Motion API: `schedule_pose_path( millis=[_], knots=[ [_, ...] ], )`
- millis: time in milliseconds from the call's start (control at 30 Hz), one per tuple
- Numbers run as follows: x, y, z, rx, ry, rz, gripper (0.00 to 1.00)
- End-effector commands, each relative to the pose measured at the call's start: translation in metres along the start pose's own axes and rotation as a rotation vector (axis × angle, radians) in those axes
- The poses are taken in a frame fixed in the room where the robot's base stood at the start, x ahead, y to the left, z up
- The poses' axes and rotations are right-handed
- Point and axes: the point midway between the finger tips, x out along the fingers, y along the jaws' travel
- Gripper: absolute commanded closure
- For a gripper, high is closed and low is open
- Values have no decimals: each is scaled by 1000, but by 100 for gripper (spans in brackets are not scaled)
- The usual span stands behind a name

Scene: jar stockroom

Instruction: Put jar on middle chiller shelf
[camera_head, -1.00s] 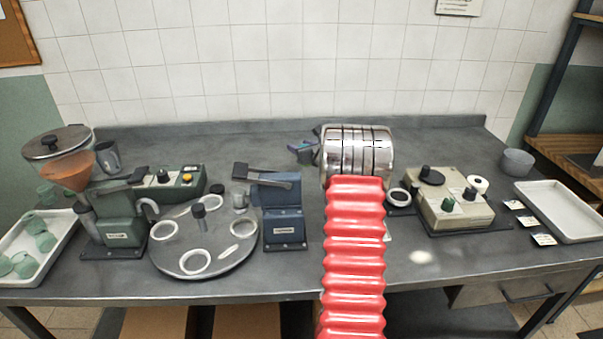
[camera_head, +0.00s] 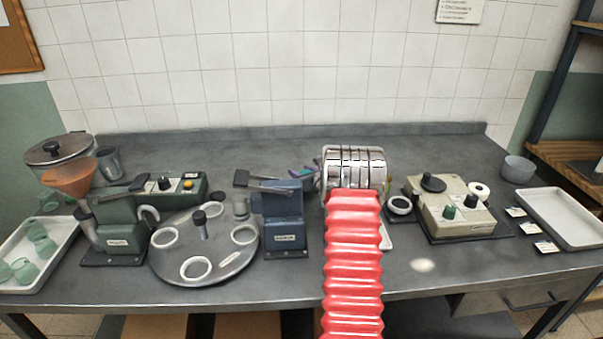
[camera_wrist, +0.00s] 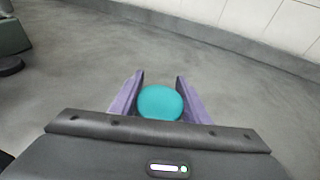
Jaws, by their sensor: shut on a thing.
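My gripper (camera_wrist: 160,95) is shut on a teal jar, whose round top (camera_wrist: 160,103) shows between the two purple fingers in the wrist view. The jar's lower part is hidden. Grey worktop lies beyond and around the fingers.
The worktop (camera_head: 420,285) holds a grinder with an orange funnel (camera_head: 70,178), a round plate with white rings (camera_head: 205,262), a blue device (camera_head: 284,222) and a beige box (camera_head: 455,212). An empty tray (camera_head: 565,217) lies right.

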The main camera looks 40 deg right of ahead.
Motion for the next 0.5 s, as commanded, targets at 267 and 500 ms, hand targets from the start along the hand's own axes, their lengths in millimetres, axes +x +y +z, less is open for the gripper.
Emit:
schedule_pose_path(
  millis=[267, 500],
  knots=[
    [0, 0, 0, -1, -2, 0, 86],
    [1, 1, -2, -1, 0, 1, 47]
  ],
)
